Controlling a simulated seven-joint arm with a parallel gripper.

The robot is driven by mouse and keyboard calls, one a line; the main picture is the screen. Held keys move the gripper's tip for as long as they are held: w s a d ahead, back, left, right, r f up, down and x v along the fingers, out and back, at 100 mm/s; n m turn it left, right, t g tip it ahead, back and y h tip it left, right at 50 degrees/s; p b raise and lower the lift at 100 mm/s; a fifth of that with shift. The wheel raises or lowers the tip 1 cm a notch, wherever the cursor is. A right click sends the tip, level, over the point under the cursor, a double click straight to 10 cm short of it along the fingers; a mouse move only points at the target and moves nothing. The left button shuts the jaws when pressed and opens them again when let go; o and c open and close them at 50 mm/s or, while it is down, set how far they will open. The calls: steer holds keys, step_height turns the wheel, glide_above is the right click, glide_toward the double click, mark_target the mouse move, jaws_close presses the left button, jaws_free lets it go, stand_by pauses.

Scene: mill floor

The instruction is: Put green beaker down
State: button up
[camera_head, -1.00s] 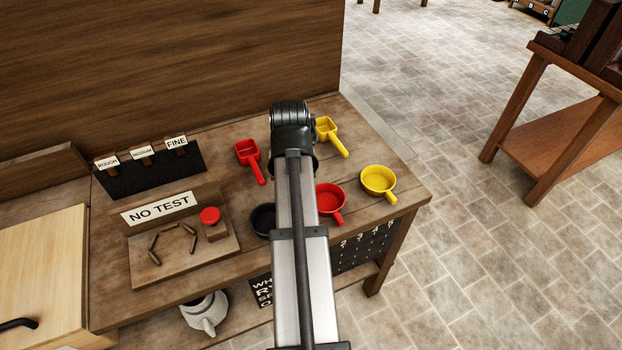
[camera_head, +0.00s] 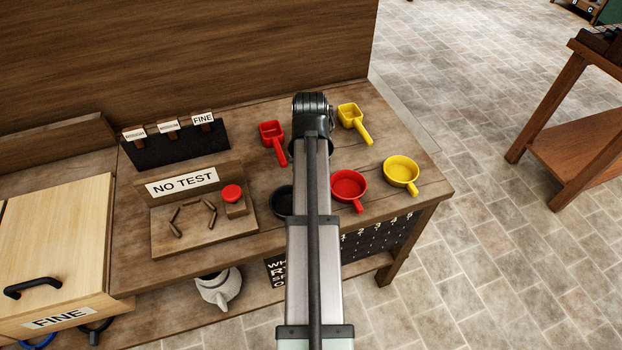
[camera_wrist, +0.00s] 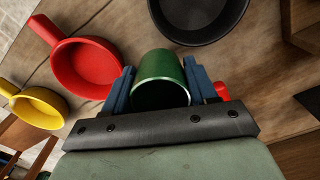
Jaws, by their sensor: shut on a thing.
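In the wrist view the green beaker (camera_wrist: 160,70) is held between the two blue fingers of my gripper (camera_wrist: 162,88), which is shut on it. I see its rim and its dark inside. The wooden bench (camera_head: 240,115) lies beyond it in this view; I cannot tell whether the beaker touches it. In the head view my own arm covers the gripper and the beaker.
A red pan (camera_head: 347,186), a yellow pan (camera_head: 401,171), a black pan (camera_head: 281,201), a red scoop (camera_head: 272,135) and a yellow scoop (camera_head: 352,120) lie around my arm. A "NO TEST" board (camera_head: 182,182) with a red button stands left. Bare bench shows at the right edge.

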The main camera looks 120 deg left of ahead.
steer(key=shift+f, duration=1.85)
steer(key=shift+f, duration=0.15)
steer(key=o, duration=0.8)
steer(key=shift+o, duration=0.2)
step_height(320, 180, up, 11)
steer(key=shift+r, duration=0.2)
steer(key=shift+o, duration=0.2)
steer(key=shift+r, duration=0.25)
steer(key=shift+o, duration=1.1)
steer(key=shift+r, duration=0.2)
